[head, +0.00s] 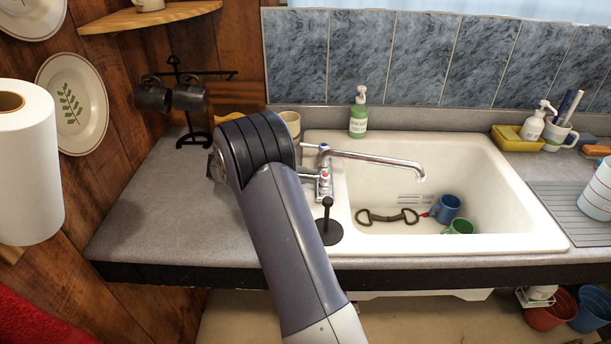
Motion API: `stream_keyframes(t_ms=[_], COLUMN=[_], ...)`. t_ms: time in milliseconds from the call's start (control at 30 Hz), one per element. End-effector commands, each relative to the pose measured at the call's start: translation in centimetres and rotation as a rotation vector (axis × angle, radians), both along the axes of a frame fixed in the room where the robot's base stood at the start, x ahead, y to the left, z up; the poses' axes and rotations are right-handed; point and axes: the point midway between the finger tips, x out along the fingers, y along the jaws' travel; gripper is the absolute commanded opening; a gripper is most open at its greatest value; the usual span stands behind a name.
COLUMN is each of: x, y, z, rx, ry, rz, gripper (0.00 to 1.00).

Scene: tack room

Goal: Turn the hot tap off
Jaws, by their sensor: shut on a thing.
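The chrome mixer tap (325,172) stands at the left rim of the white sink (480,247). Its long spout (380,160) reaches right over the basin. Small levers point left from the tap body, with a red mark near the upper one (309,146) and another near the lower one (308,176). I cannot tell which lever is the hot one or how far it is turned. No stream of water can be made out below the spout. My arm rises from the bottom and bends just left of the tap. My gripper is hidden behind the arm.
A black upright knob on a round base (329,234) stands close in front of the tap. A green soap bottle (358,118) stands behind. A blue mug (446,208), a green mug (460,227) and a metal bit (388,217) lie in the basin. A mug stand (195,138) is at left.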

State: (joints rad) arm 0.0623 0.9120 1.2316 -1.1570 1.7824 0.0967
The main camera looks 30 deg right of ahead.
Motion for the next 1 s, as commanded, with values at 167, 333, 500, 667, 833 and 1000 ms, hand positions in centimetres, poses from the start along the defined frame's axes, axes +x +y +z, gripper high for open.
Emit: stream_keyframes(t_ms=[167,333,500,667,833,1000], x=[-0.1,0.0,0.0,0.3,1.6,3.2], y=[0.0,0.0,0.0,0.6,3.0,6.1], z=[0.0,0.0,0.0,0.1,0.5,1.3], rx=[0.001,0.0,0.0,0.0,0.0,0.0], ry=[-0.001,-0.001,-0.001,-0.001,-0.003,-0.002], rz=[-0.002,-0.002,-0.001,0.001,0.003,0.004], gripper=[0.2,0.34,0.34,0.34,0.34,0.34])
